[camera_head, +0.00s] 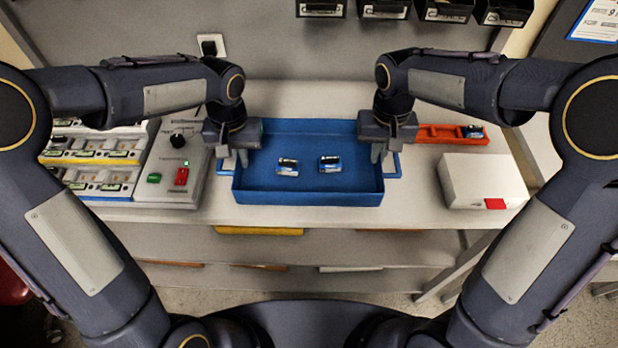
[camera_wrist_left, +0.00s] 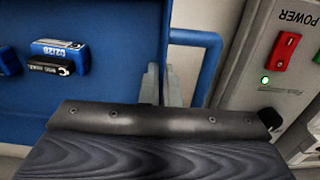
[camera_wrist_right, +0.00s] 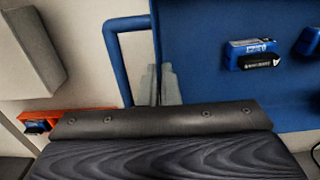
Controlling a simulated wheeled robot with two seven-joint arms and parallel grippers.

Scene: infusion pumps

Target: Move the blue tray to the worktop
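The blue tray (camera_head: 308,198) is level at the middle of the light worktop (camera_head: 420,213); I cannot tell if its base touches the surface. Two small blue-and-white packs (camera_head: 288,167) (camera_head: 330,164) lie inside it. My left gripper (camera_head: 237,160) is at the tray's left side wall, its two fingers close together with the wall between them. My right gripper (camera_head: 381,155) is likewise at the right side wall. The wrist views show the fingers (camera_wrist_left: 162,85) (camera_wrist_right: 159,85) beside the tray's blue loop handles (camera_wrist_left: 212,65) (camera_wrist_right: 113,55). The fingertips are partly hidden.
A grey control box (camera_head: 172,165) and racks of cells (camera_head: 95,165) stand left of the tray. A white box (camera_head: 482,182) with a red tab and an orange tray (camera_head: 440,134) are on the right. Black bins (camera_head: 385,8) hang above. Lower shelves run beneath the worktop.

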